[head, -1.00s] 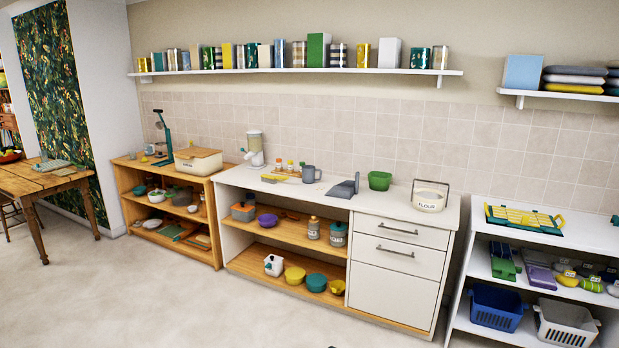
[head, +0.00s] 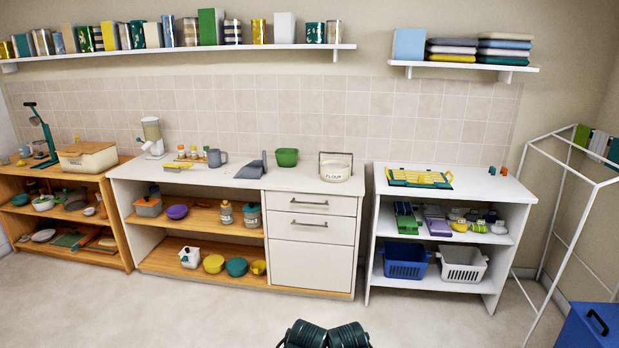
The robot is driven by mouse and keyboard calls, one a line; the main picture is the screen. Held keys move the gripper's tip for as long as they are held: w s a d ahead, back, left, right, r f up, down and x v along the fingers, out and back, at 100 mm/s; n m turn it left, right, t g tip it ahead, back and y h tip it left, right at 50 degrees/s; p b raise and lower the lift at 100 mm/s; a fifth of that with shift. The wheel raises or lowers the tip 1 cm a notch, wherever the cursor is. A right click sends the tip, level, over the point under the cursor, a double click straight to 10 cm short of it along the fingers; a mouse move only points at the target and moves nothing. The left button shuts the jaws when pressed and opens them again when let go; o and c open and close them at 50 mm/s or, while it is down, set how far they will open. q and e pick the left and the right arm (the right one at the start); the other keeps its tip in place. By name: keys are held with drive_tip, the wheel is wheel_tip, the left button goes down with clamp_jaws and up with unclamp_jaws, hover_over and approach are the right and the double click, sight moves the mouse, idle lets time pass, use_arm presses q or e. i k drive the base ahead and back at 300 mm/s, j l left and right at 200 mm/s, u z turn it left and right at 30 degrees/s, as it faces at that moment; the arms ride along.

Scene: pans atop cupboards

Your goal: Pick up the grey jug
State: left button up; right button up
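The grey jug (head: 217,157) stands upright on the white counter top, left of its middle. It is small in the head view, and its handle is on the right side. Nothing hides it. Neither of my grippers can be made out. Only dark green and black parts of mine show at the bottom edge, well away from the jug.
Small spice bottles (head: 194,153) stand left of the jug. Open floor (head: 200,315) lies before the counter. A white rack (head: 572,190) stands far right.

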sight(214, 160)
drive_tip(key=i+j+z, duration=0.35)
drive_tip(key=j+z, duration=0.35)
drive_tip(key=i+j+z, duration=0.1)
drive_tip(key=j, duration=0.45)
drive_tip(key=i+j+z, duration=0.1)
drive_tip(key=i+j, duration=0.15)
drive_tip(key=j, duration=0.3)
drive_tip(key=i+j+z, duration=0.1)
drive_tip(key=j, duration=0.45)
drive_tip(key=i+j+z, duration=0.1)
drive_tip(key=j, duration=0.5)
drive_tip(key=i+j+z, duration=0.1)
drive_tip(key=j, duration=0.5)
drive_tip(key=i+j, duration=0.1)
drive_tip(key=j, duration=0.95)
drive_tip(key=i+j, duration=0.15)
drive_tip(key=j, duration=0.85)
drive_tip(key=i, duration=0.05)
